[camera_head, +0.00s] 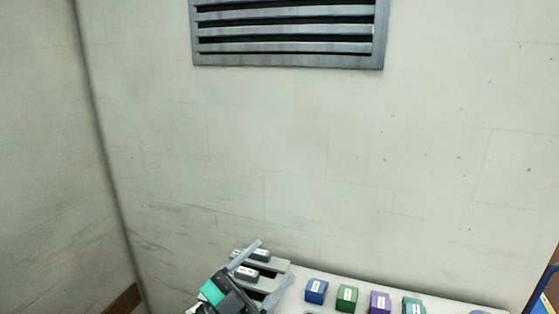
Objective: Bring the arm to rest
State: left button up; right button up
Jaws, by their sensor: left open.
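My left gripper (274,260) is at the bottom of the head view, left of centre. It has grey fingers and a teal patch on its body. Its two fingers are spread apart and point up and to the right, with nothing seen held between them. It shows in front of a grey rack (278,265) that holds dark grey blocks with white labels. I cannot tell whether the fingers touch the rack. My right gripper is not in view.
A pale table (440,299) runs along the wall. On it stand a blue block (316,291), a green block (347,298), a purple block (379,302) and a teal block (413,306). A metal vent (288,32) is high on the wall. A blue frame (545,288) is at the right edge.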

pick_arm(q)
jog(key=w+a+f+n+t+y, duration=0.2)
jog(key=a+f+n+t+y, duration=0.55)
jog(key=a+n+y, duration=0.65)
jog(key=s+a+f+n+g+y, duration=0.2)
jog(key=f+g+y, duration=0.15)
jog(key=f, duration=0.25)
jog(key=s+a+f+n+g+y, duration=0.2)
jog(key=s+f+n+y, duration=0.15)
jog(key=f, duration=0.25)
jog(key=s+a+f+m+g+h, duration=0.1)
jog(key=s+f+g, duration=0.55)
jog(key=s, duration=0.35)
jog(key=s+a+f+m+g, duration=0.1)
jog(key=s+f+g, duration=0.5)
jog(key=s, duration=0.4)
jog(key=s+f+x, duration=0.1)
jog(key=s+x, duration=0.3)
jog(key=x, duration=1.2)
jog(key=s+a+f+x, duration=0.1)
jog(key=s+x, duration=0.2)
jog(key=x, duration=1.2)
jog(key=s+a+f+g, duration=0.1)
jog(key=s+a+f, duration=0.2)
jog(key=s+f, duration=1.6)
jog(key=shift+s+f+g, duration=0.3)
jog(key=shift+s+g, duration=0.05)
jog(key=shift+s, duration=0.2)
